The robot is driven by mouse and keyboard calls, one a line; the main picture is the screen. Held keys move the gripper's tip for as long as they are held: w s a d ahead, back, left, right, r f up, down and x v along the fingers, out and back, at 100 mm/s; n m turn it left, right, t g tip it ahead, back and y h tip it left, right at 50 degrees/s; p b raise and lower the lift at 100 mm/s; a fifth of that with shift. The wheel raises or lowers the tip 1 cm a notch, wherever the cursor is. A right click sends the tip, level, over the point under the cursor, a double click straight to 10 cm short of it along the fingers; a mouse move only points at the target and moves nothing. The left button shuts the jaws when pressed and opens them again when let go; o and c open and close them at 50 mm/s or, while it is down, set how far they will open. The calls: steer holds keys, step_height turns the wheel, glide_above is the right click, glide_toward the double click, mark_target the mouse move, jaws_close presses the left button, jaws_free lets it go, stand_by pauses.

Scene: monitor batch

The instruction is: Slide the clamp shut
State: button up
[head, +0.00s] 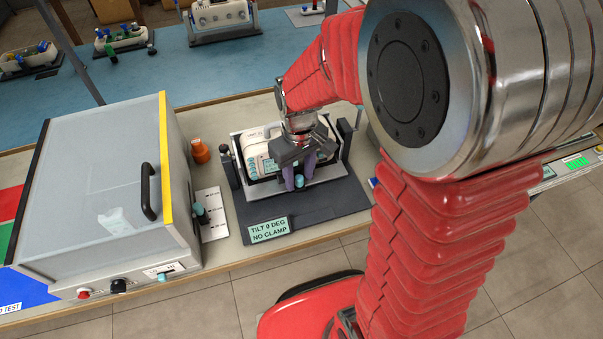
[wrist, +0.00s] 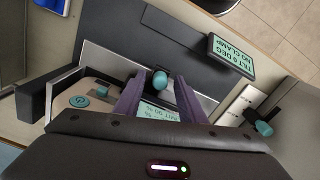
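A white monitor (head: 258,150) sits in a grey metal cradle on a dark tilt plate (head: 322,205). A clamp with a teal knob (head: 299,181) is at the cradle's front side; the knob also shows in the wrist view (wrist: 160,82). My gripper (head: 298,173) is over the cradle's front, pointing down, with purple fingers. In the wrist view the fingers are apart, one on each side of the knob, with gaps visible. I cannot tell whether they reach down to its level. A small display (head: 269,229) reads "TILT 0 DEG NO CLAMP". My gripper hides part of the monitor.
A large grey box with a black handle (head: 149,190) stands left of the plate. Between them are an orange bottle (head: 199,151) and a white scale card (head: 212,214) with a teal-knobbed slider. Dark posts flank the cradle. More monitors stand on the blue bench behind.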

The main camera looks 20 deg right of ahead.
steer(key=shift+c, duration=0.6)
jaws_close()
steer(key=shift+w, duration=1.4)
steer(key=shift+o, duration=0.6)
jaws_free()
